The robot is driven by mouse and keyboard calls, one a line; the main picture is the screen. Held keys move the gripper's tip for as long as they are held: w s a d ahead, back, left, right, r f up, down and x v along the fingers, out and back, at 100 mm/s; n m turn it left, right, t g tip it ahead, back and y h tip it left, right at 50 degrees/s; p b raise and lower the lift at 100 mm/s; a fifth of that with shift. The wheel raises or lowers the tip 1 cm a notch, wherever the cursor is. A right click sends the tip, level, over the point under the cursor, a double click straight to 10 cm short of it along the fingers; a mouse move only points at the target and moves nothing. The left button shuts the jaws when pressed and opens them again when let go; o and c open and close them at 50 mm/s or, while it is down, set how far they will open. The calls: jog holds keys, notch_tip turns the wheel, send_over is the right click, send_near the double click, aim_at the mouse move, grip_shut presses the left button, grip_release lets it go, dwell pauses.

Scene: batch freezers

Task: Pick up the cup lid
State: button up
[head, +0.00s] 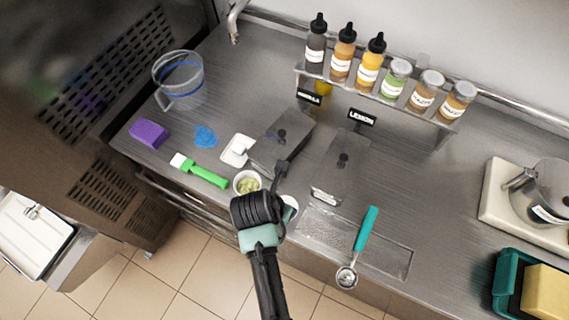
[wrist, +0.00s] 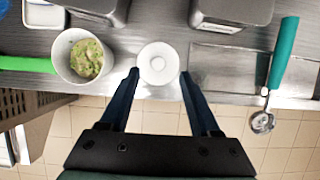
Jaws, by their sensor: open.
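The cup lid (wrist: 158,63) is a small white round disc with a raised centre. It lies on the steel counter near its front edge. In the head view only part of the lid (head: 290,203) shows beside my arm. My gripper (wrist: 158,75) is open and empty, with one dark blue finger on each side of the lid's near part in the wrist view. I cannot tell whether the fingers touch the lid. In the head view my arm hides the fingertips. A white cup (wrist: 84,57) with green contents stands left of the lid; it also shows in the head view (head: 247,183).
A green-handled brush (head: 205,173) lies left of the cup. Steel lidded containers (head: 335,170) stand behind. A teal-handled scoop (head: 366,230) lies on a recessed tray (head: 397,262) to the right. The counter's front edge is close.

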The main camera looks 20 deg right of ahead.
aim_at(290, 201)
jog(key=shift+x, duration=2.35)
jog(key=shift+r, duration=0.1)
grip_shut()
